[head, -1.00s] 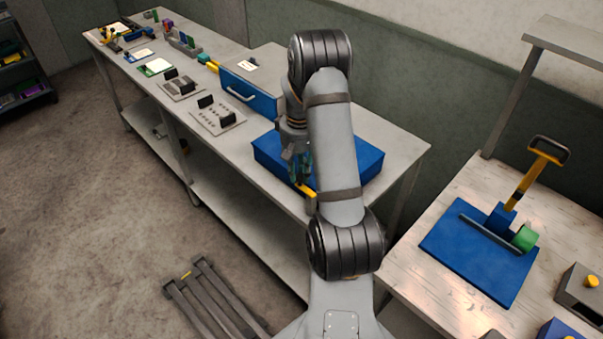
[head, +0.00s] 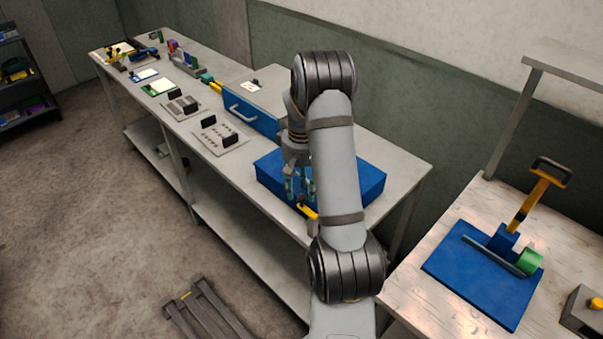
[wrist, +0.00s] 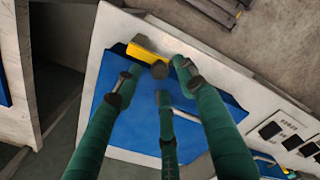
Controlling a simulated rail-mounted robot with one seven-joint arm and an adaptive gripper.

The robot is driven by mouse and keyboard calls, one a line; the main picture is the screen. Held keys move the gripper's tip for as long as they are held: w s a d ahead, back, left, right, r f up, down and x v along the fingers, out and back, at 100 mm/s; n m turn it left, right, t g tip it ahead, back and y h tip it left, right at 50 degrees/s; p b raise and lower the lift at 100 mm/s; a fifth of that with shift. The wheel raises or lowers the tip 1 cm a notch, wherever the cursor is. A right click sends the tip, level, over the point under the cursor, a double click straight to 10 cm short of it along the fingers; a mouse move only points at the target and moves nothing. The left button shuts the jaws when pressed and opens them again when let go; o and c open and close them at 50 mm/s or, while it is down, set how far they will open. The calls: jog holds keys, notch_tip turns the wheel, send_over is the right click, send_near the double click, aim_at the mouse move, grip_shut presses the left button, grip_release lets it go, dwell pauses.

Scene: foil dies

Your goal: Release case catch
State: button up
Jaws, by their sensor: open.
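A flat blue case (head: 363,180) lies on the grey bench, partly hidden behind my arm. A yellow catch (head: 308,211) shows at its front edge. In the wrist view the case (wrist: 140,132) fills the middle, with the yellow catch (wrist: 147,53) at its upper edge and a dark round knob (wrist: 160,70) at the catch's end. My gripper (head: 298,198) points down over the case's front side. Its green fingers (wrist: 157,85) are apart and empty in the wrist view, their tips close to the knob. I cannot tell whether any finger touches it.
A grey-topped case with a blue front (head: 262,120) and handle stands behind to the left. Plates with dark blocks (head: 222,137) lie along the bench front. At right, a wooden table (head: 455,213) holds a blue plate (head: 465,275) with a yellow lever (head: 530,200).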

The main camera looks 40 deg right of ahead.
aim_at(301, 197)
notch_tip(301, 197, up, 10)
dwell(0.3)
jog(key=shift+f, duration=0.1)
notch_tip(301, 197, down, 12)
jog(key=shift+f, duration=0.15)
jog(key=shift+d+r+m+p, duration=0.25)
jog(key=shift+r+m+p, duration=0.05)
jog(key=shift+m+p, duration=0.3)
jog(key=shift+d+m+p, duration=0.3)
jog(key=shift+d+m, duration=0.05)
jog(key=shift+m, duration=0.55)
jog(key=shift+f, duration=0.15)
